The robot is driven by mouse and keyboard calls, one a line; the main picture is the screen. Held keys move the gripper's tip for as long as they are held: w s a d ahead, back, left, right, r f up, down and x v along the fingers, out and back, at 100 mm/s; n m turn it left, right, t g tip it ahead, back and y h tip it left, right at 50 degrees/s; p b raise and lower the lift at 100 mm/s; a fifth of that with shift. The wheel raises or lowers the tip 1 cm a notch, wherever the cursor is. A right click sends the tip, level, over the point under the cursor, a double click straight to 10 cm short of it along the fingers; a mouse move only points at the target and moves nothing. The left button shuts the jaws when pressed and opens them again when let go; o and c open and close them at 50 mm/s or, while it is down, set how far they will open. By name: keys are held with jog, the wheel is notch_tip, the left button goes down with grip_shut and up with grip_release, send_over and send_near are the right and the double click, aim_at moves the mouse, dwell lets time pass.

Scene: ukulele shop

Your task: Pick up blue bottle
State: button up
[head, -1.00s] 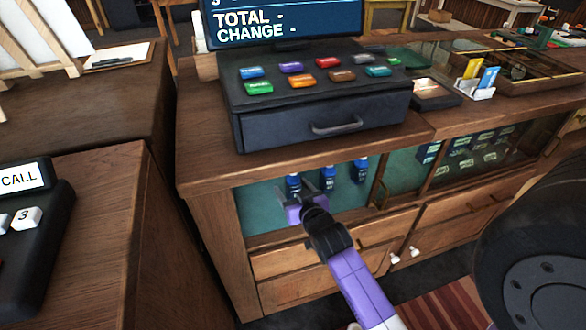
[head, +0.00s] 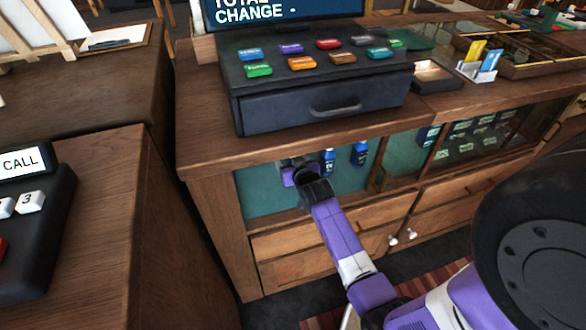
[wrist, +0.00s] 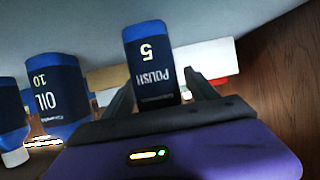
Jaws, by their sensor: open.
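In the wrist view, a blue bottle labelled POLISH 5 (wrist: 150,65) stands between the two fingers of my gripper (wrist: 160,85). Its label appears upside down. The jaws are open, with a finger on each side of the bottle; I cannot tell whether either touches it. A second blue bottle, labelled OIL 10 (wrist: 55,95), stands to the left, with another blue bottle (wrist: 10,112) at the picture's edge. In the head view, my gripper (head: 288,165) is inside the counter's open compartment and hides the polish bottle. Two blue bottles (head: 328,161) (head: 360,153) show to its right.
The wooden counter (head: 205,150) overhangs the compartment, with a cash register (head: 320,105) on top. The compartment's wooden side wall (wrist: 285,70) is close on the right in the wrist view. Drawers (head: 330,240) lie below. Pale boxes (wrist: 205,60) show behind the polish bottle.

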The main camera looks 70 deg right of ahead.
jog(key=c, duration=1.4)
grip_shut()
jog(key=shift+r, duration=0.1)
